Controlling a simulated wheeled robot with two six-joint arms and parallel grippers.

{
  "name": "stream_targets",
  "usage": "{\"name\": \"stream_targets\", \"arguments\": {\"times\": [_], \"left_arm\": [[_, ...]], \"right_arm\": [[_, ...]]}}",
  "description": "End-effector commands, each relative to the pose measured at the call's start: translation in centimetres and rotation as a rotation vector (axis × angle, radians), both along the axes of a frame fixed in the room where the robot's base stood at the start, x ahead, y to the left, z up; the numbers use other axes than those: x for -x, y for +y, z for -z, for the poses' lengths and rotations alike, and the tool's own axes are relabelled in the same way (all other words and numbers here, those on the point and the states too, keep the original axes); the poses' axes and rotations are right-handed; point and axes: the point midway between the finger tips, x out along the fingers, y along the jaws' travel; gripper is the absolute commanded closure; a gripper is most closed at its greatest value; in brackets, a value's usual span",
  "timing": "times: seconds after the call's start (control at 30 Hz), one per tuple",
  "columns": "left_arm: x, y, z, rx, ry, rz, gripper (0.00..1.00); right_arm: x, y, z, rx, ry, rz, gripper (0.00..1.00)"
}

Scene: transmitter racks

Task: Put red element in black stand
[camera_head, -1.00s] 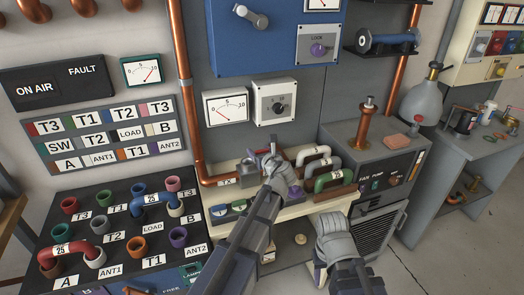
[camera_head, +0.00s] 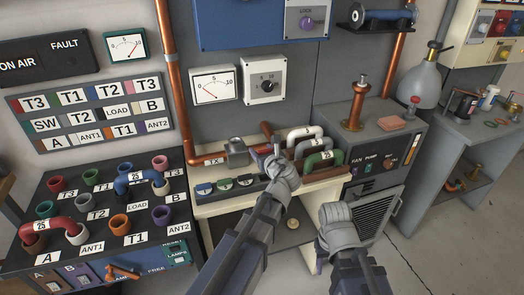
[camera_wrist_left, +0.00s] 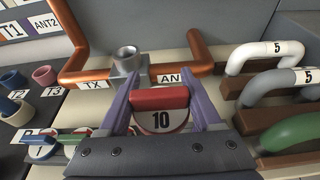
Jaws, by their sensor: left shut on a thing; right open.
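The red element is a round plug with a red grip and the number 10 (camera_wrist_left: 162,108). My left gripper (camera_wrist_left: 163,100) is shut on it in the left wrist view and holds it near the shelf, in front of the ANT label. In the head view my left gripper (camera_head: 276,150) hides the element. The black stand (camera_head: 232,192) is a low dark strip on the cream shelf, left of my left gripper. It holds blue and green elements, which also show in the wrist view (camera_wrist_left: 42,150). My right gripper (camera_head: 338,215) is open, lower right, in front of the shelf.
A grey block with an open round socket (camera_wrist_left: 128,60) joins the copper TX and ANT pipes behind the element. White, grey and green U-links (camera_head: 320,158) stand on brown blocks to the right. A black patch panel (camera_head: 110,210) with coloured sockets lies to the left.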

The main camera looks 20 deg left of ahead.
Motion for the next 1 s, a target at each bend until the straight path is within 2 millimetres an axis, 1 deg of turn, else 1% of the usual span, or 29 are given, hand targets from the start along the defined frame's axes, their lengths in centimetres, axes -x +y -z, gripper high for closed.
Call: {"name": "stream_targets", "arguments": {"times": [0.03,0.4,0.5,0.67,1.0], "left_arm": [[0.0,0.0,0.7,0.000,0.000,0.000,0.93],[0.0,0.0,4.0,0.000,0.000,0.000,0.93],[0.0,0.0,4.7,0.000,0.000,0.000,0.93],[0.0,0.0,5.0,0.000,0.000,0.000,0.93],[0.0,0.0,4.9,0.000,0.000,0.000,0.93]], "right_arm": [[0.0,0.0,0.7,0.000,0.000,0.000,0.50],[0.0,0.0,4.0,0.000,0.000,0.000,0.50],[0.0,0.0,4.7,0.000,0.000,-0.001,0.50],[0.0,0.0,5.0,0.000,0.000,-0.001,0.50],[0.0,0.0,4.9,0.000,0.000,-0.001,0.50]]}}
